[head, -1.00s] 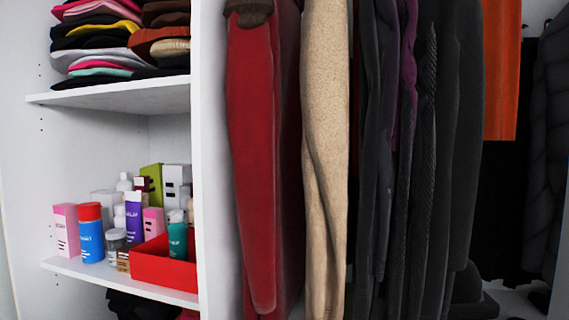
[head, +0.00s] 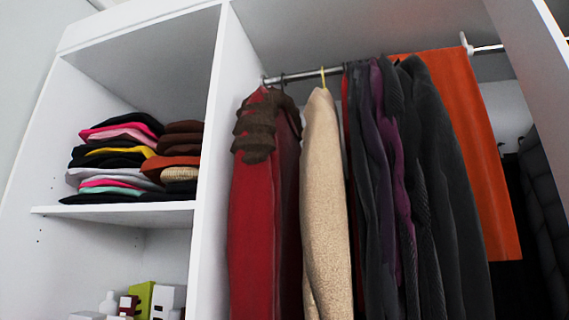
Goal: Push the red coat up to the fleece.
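The red coat (head: 254,220) hangs at the left end of the rail, close to the white upright panel. A brown scarf-like piece (head: 257,128) lies over its collar and shoulder. A beige, fuzzy garment (head: 322,190), which looks like the fleece, hangs to its right on a yellow-hooked hanger. A dark reddish garment part (head: 289,180) shows between the two; I cannot tell whether it belongs to the red coat. Neither of my grippers is in the view.
The metal rail (head: 302,75) runs along the top. Dark garments (head: 437,180) hang tightly right of the fleece, then an orange cloth (head: 462,130). The white upright panel (head: 210,170) borders the red coat. Left shelves hold folded clothes (head: 120,155) and boxes (head: 143,300).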

